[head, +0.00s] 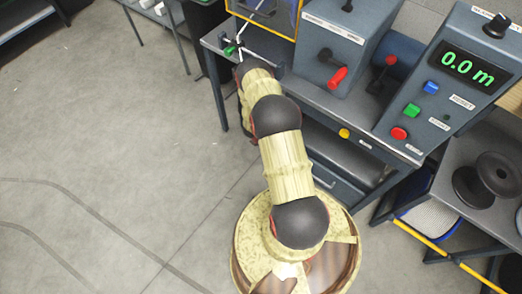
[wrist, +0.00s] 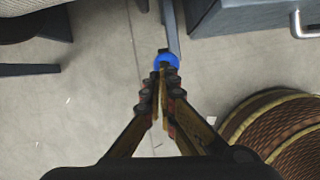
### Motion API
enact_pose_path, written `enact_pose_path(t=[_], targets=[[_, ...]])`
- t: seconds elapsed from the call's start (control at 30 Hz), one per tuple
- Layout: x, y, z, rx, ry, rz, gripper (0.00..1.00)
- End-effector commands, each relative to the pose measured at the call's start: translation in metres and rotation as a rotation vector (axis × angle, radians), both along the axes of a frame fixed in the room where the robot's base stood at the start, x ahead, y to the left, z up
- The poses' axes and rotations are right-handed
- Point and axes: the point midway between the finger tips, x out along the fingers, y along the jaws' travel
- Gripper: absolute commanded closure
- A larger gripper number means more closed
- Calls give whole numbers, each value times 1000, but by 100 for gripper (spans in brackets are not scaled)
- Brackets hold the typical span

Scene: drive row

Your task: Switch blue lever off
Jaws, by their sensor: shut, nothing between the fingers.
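In the head view my arm reaches up and left to the bench's left end. There the blue lever cannot be made out, and my gripper is not clearly visible behind the arm.
The grey bench holds a box with a red-handled lever (head: 337,77) and a sloped console (head: 437,85) reading 0.0 m, with blue, green and red buttons. A yellow knob (head: 344,133) sits on the bench front. Black discs (head: 497,174) stand at right.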

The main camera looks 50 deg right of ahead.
Motion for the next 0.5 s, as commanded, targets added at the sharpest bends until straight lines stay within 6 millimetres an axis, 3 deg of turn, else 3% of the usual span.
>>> enact_pose_path(t=[0.5], targets=[[1, -17, 4, 0, 0, 0, 100]])
